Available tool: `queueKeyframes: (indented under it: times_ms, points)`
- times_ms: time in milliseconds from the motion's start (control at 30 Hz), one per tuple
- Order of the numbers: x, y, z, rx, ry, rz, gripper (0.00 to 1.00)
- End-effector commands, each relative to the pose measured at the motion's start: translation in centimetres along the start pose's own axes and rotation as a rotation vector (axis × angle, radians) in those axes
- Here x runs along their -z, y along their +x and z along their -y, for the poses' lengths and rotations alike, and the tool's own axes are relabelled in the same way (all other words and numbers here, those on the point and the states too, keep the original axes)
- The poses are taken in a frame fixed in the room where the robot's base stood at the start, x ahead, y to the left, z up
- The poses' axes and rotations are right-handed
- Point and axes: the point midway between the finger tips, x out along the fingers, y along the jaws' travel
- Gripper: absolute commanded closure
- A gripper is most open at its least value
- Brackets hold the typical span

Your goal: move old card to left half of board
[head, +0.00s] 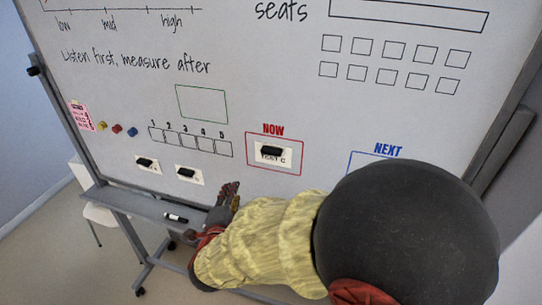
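A white card (264,157) reading "TEST C" is on the board inside the red NOW box, with a black block on it. Two more white cards, one at the far left (141,167) and one beside it (181,176), are on the lower left of the board, each with a black block; their lettering is partly covered. The whiteboard (250,95) fills most of the head view. My gripper (231,190) is low in front of the board, below and left of the NOW card and apart from it. Its finger opening is unclear. No card shows in it.
A ledge (135,203) with a black-and-white marker (175,218) runs below the board. Yellow, red and blue magnets (117,128) and a pink note (82,116) are at the left. The blue NEXT box (362,160) is partly hidden by my arm. An empty green box (202,103) sits mid-board.

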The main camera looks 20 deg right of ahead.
Motion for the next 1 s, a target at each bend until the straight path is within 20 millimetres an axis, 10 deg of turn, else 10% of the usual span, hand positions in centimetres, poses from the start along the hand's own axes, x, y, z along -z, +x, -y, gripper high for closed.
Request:
queueKeyframes:
  times_ms: [267,1000]
  points:
    - [8.2,-1.6,4.5,0.199,0.246,-0.296,0.74]
    - [11.1,4.8,6.3,0.225,0.288,-0.307,0.74]
